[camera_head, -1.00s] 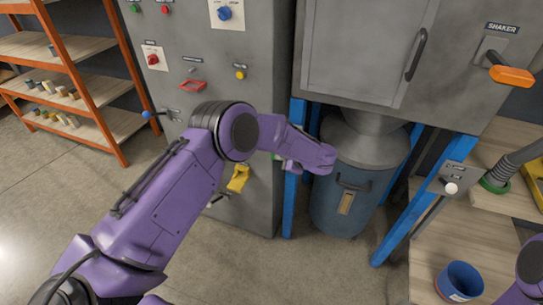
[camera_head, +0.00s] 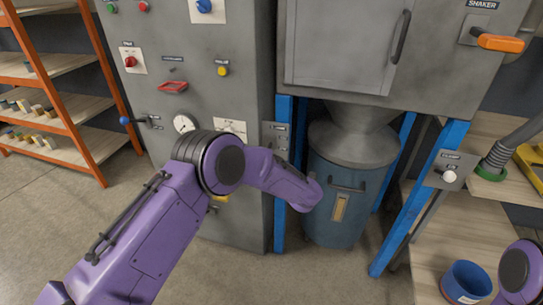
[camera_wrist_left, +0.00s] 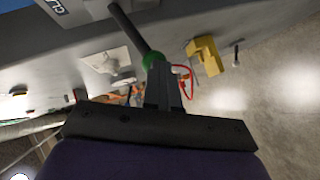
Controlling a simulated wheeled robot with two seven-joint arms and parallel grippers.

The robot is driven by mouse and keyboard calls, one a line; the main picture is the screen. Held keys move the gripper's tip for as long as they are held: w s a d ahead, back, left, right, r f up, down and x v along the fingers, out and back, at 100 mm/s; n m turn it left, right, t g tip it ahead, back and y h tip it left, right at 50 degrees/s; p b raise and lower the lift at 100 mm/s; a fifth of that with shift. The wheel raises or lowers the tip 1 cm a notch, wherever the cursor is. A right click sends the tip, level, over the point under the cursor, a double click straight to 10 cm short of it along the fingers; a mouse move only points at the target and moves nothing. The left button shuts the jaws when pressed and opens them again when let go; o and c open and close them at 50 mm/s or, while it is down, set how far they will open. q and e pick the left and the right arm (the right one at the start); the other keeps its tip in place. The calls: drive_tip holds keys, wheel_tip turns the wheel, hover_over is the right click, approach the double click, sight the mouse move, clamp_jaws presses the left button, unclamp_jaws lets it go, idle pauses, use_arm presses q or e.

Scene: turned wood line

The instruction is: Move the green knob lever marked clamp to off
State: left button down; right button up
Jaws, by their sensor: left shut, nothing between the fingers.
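In the left wrist view the green knob (camera_wrist_left: 152,59) sits at the end of a dark lever rod (camera_wrist_left: 132,33). The rod comes from a plate with a label starting "CL" (camera_wrist_left: 52,6). My left gripper (camera_wrist_left: 164,78) is shut and empty, with its fingertips right at the knob; whether they touch it I cannot tell. In the head view a labelled grey plate (camera_head: 276,136) on the blue post shows above my left forearm, which hides the knob and the left gripper. The lever's setting cannot be read. My right gripper is out of view.
Another plate labelled clamp, with a white knob (camera_head: 449,177), is on the right blue post. A grey cabinet (camera_head: 255,60) with switches, a yellow part (camera_wrist_left: 205,55) and a blue-grey drum (camera_head: 345,215) are close to my left arm. A blue bucket (camera_head: 466,283) stands lower right.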

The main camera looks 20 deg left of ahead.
use_arm(q)
drive_tip(key=shift+w+a+r+p, duration=0.1)
drive_tip(key=shift+r+p, duration=0.05)
drive_tip(key=shift+r, duration=0.35)
drive_tip(key=shift+a+r+p, duration=0.1)
drive_tip(key=shift+r+p, duration=0.05)
drive_tip(key=shift+r, duration=0.3)
drive_tip(key=w+r+p+v, duration=0.1)
drive_tip(key=v, duration=1.3)
drive_tip(key=shift+d+r, duration=0.15)
drive_tip(key=shift+r, duration=0.05)
drive_tip(key=shift+s, duration=0.1)
